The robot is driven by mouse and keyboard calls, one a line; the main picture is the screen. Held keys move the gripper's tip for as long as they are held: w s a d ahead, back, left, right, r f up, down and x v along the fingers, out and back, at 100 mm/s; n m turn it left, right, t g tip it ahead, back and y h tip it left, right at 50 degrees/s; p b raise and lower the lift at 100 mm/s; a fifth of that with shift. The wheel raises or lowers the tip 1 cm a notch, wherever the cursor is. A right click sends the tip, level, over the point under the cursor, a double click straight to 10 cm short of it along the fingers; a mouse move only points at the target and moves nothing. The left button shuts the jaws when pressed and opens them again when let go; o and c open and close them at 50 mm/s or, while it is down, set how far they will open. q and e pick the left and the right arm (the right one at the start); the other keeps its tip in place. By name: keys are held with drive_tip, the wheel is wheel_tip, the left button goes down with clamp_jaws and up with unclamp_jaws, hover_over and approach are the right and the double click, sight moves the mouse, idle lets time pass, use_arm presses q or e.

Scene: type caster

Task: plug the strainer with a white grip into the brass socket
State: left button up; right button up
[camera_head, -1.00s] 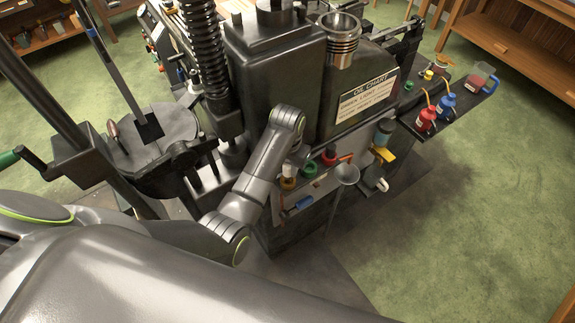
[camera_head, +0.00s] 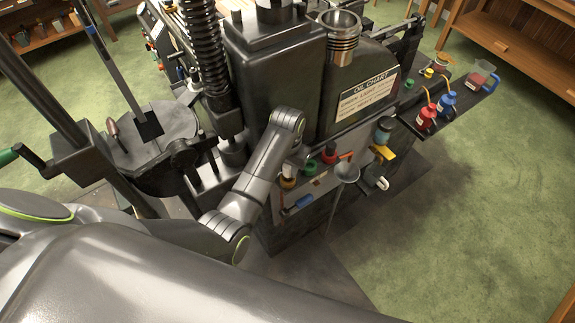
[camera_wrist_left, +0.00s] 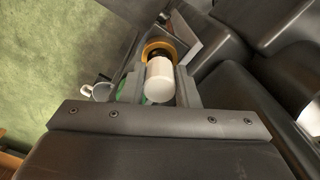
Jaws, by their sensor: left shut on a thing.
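My left gripper (camera_wrist_left: 161,70) is shut on the white grip (camera_wrist_left: 160,82) of the strainer, which lies between its two fingers in the left wrist view. Beyond the grip is a dark part, and behind that the brass socket's ring (camera_wrist_left: 155,47). The grip overlaps the ring in this view, and I cannot tell how far the strainer is in it. In the head view the left gripper (camera_head: 294,160) is small and partly hidden at the end of my arm, just above the brass socket (camera_head: 287,183). My right gripper is not in view.
A green ring (camera_head: 309,170) and a red cap (camera_head: 329,155) are close to the right of the socket. A grey funnel (camera_head: 347,171) and a blue-handled tool (camera_head: 298,204) are also near. The tall dark machine with its oil chart (camera_head: 367,97) stands behind. Green floor is open at right.

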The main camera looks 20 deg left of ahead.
use_arm(q)
drive_tip(key=shift+f+b, duration=0.3)
drive_tip(key=shift+f, duration=0.7)
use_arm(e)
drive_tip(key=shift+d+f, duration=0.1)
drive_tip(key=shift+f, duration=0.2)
use_arm(q)
drive_tip(key=o, duration=1)
